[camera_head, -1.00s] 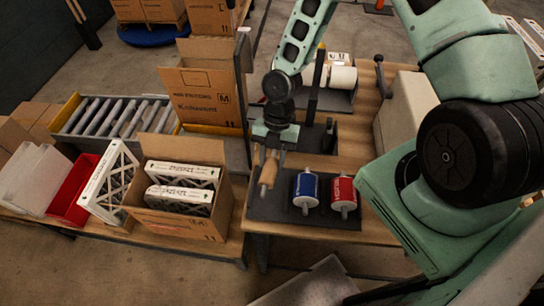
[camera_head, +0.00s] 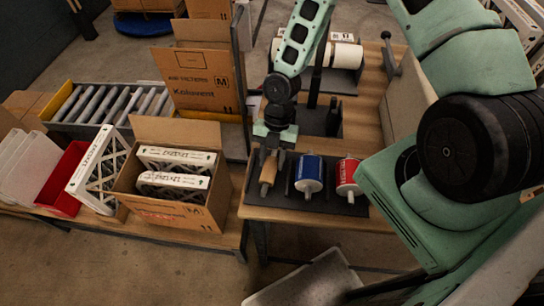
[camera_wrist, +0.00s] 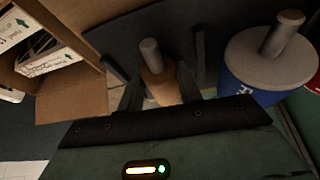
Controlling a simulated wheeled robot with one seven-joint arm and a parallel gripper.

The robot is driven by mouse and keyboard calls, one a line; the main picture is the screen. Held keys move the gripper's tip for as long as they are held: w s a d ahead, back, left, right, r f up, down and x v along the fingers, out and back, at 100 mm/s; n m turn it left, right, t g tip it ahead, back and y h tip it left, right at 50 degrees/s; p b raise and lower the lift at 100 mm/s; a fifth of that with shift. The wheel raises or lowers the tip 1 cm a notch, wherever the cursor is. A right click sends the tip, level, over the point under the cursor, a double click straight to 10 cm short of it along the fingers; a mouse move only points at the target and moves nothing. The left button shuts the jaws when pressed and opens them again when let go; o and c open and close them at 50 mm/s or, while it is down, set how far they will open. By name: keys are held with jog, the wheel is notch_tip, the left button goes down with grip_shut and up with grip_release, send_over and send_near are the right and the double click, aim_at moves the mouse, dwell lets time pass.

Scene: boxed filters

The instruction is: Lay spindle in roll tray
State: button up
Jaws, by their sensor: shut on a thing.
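My gripper (camera_head: 270,157) is shut on a wooden spindle (camera_head: 267,173) with a grey end pin. The spindle also shows between the fingers in the wrist view (camera_wrist: 160,85). It is over the left end of the dark roll tray (camera_head: 330,204), left of a blue roll (camera_head: 309,172), with its pin toward the tray's front edge. The blue roll shows at the right of the wrist view (camera_wrist: 268,68). A red roll (camera_head: 347,177) lies right of the blue one. Dark upright dividers stand on the tray beside the spindle. I cannot tell whether the spindle touches the tray.
An open carton (camera_head: 200,213) with white boxed filters stands close to the left. A red bin (camera_head: 66,178) and a roller conveyor (camera_head: 110,104) are further left. A dark post (camera_head: 317,75) rises behind the tray, with white rolls (camera_head: 345,56) at the back.

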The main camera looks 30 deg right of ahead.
jog(key=o, duration=1.2)
jog(key=b+v, duration=0.2)
jog(key=v, duration=1.5)
jog(key=shift+r+b, duration=0.2)
jog(key=shift+b, duration=0.15)
jog(key=s+a+r+m+t+h+b, duration=0.1)
jog(key=s+a+m+b, duration=0.3)
jog(key=s+m, duration=0.5)
jog(key=s+a+r+m+t+h+b, duration=0.1)
jog(key=s+a+r+m+t+b, duration=0.1)
jog(key=s+a+m+b, duration=0.2)
jog(key=s+a+m, duration=0.3)
jog(key=s+m, duration=0.2)
jog(key=m, duration=0.2)
jog(key=shift+s+a+r+h, duration=0.2)
jog(key=shift+a+r+h, duration=0.1)
jog(key=shift+a+h, duration=0.1)
